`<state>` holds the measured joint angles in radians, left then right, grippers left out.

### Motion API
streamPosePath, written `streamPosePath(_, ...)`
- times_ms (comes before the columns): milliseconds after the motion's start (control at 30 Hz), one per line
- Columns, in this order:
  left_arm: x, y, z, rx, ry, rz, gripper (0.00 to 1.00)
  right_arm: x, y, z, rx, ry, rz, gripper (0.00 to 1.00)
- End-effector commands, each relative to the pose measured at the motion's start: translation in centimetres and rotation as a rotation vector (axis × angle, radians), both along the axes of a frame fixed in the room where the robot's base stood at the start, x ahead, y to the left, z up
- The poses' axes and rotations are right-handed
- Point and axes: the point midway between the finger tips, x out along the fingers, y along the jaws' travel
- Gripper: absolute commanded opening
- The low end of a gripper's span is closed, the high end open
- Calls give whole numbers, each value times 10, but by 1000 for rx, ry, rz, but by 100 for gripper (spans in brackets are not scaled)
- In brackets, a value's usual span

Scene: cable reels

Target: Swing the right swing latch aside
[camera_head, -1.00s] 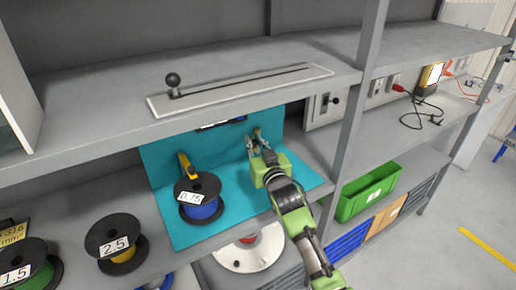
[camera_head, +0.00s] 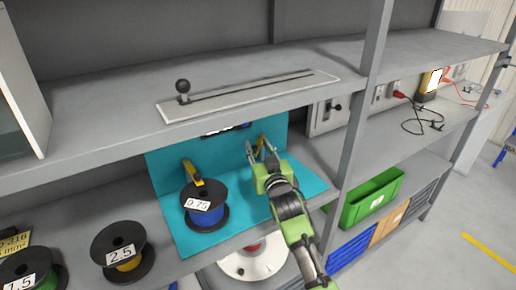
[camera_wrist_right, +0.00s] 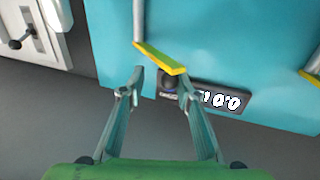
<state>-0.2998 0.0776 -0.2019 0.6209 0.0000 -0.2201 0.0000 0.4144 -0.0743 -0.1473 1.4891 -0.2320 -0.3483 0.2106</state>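The right swing latch, a yellow bar on a grey rod, shows in the wrist view (camera_wrist_right: 160,58) in front of the turquoise panel (camera_wrist_right: 235,40). My right gripper (camera_wrist_right: 161,82) is open, its two fingertips apart, with the latch's bar just beyond and across the gap between them. I cannot tell whether a finger touches it. In the head view my right gripper (camera_head: 261,148) is at the back panel and the right latch is mostly hidden by its fingers. The left yellow latch (camera_head: 192,172) stands behind the blue reel. My left gripper is not in view.
The blue 0.75 reel (camera_head: 205,208) stands on the turquoise base left of my arm. A dark display (camera_wrist_right: 220,100) is by the fingertips. The upper shelf (camera_head: 110,112) overhangs the panel; a shelf post (camera_head: 362,110) and green bin (camera_head: 370,198) are right.

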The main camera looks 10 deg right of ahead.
Motion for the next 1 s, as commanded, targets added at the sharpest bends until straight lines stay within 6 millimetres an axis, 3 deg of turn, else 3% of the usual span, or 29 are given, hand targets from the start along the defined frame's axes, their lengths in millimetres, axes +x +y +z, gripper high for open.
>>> streamPosePath(267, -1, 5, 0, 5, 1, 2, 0, -15, -2, 0, 0, -1, 0, 30)
streamPosePath(700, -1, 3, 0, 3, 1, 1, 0, -98, -9, -1, 1, 2, 0, 30)
streamPosePath(1000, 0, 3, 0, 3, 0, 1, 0, -120, -11, 0, 0, 0, 0, 30)
